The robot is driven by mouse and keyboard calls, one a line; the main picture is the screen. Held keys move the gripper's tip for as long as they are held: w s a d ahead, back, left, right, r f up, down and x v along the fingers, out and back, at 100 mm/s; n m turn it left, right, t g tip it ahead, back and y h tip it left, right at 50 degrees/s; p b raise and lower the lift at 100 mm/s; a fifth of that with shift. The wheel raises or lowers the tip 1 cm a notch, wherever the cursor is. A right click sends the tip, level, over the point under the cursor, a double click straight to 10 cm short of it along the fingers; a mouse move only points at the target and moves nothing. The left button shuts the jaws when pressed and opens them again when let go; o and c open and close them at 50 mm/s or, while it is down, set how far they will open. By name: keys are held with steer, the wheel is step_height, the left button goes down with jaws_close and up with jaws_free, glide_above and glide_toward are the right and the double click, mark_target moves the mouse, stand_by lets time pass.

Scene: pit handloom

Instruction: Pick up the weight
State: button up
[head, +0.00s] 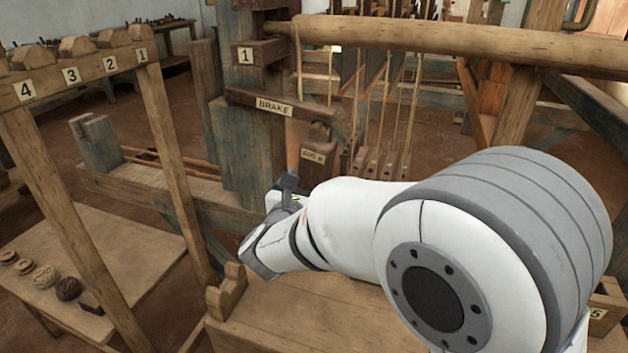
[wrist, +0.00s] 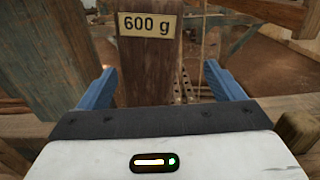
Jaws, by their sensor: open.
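The weight is a dark brown wooden block (head: 319,168) with a "600 g" label, hanging below the brake lever (head: 285,107) beside the loom post. In the wrist view the weight (wrist: 148,70) stands upright in front of my gripper (wrist: 158,75). My gripper is open, with one blue finger to the left of the block and one to the right. In the head view my gripper (head: 288,188) is just below and left of the weight, partly hidden by my wrist.
The thick loom post (head: 250,150) stands close left of the weight. Hanging cords (head: 385,110) and a round beam (head: 450,42) are to the right and above. A wooden bench (head: 300,315) lies below my arm. A numbered rack (head: 75,75) stands at left.

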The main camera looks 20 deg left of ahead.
mark_target(319, 169)
steer(key=w, duration=0.4)
steer(key=w+a, duration=0.1)
steer(key=w, duration=0.1)
steer(key=shift+w+f, duration=0.2)
steer(key=shift+w, duration=0.05)
steer(key=shift+c, duration=0.6)
